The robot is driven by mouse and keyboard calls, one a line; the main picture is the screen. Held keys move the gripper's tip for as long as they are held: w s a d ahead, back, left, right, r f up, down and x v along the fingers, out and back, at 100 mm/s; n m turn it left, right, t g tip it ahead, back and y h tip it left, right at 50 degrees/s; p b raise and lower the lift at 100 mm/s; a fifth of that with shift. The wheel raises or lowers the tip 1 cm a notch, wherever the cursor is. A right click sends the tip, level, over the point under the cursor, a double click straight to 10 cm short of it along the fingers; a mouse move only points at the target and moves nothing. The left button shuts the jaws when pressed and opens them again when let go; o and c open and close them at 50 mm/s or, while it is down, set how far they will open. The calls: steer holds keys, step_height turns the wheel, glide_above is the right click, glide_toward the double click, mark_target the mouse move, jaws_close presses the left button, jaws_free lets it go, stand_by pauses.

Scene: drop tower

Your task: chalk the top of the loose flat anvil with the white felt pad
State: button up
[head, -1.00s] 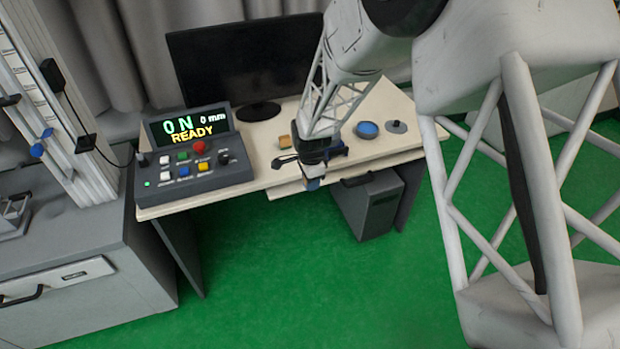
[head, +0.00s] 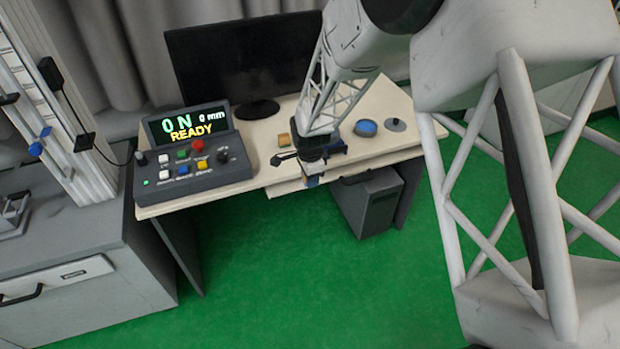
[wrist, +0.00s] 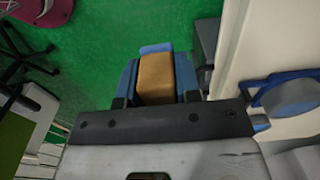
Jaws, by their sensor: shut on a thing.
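My gripper (head: 313,179) hangs just off the front edge of the desk, above the green floor, in the head view. In the wrist view its blue fingers are shut on a tan block (wrist: 156,80) with a blue strip at its far end. I cannot tell whether this block is the felt pad; no white pad shows clearly. A flat grey disc with a small dark knob (head: 396,125) lies at the desk's right; I cannot tell whether it is the anvil. A round blue-topped dish (head: 366,128) sits beside it and seems to show in the wrist view (wrist: 291,97).
The cream desk (head: 262,147) carries a control box (head: 190,155) reading "0 N 0 mm READY", a monitor (head: 235,62) and a small orange-and-green block (head: 284,139). A grey cabinet (head: 381,200) stands below. The test frame (head: 62,120) is at the left.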

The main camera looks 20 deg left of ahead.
steer(key=w+a+r, duration=0.2)
steer(key=w, duration=0.8)
steer(key=w+a+r, duration=0.3)
steer(key=w, duration=0.7)
steer(key=w+a+r, duration=0.3)
steer(key=w, duration=0.6)
steer(key=shift+w, duration=0.4)
steer(key=shift+a+f, duration=0.1)
steer(key=shift+f, duration=0.05)
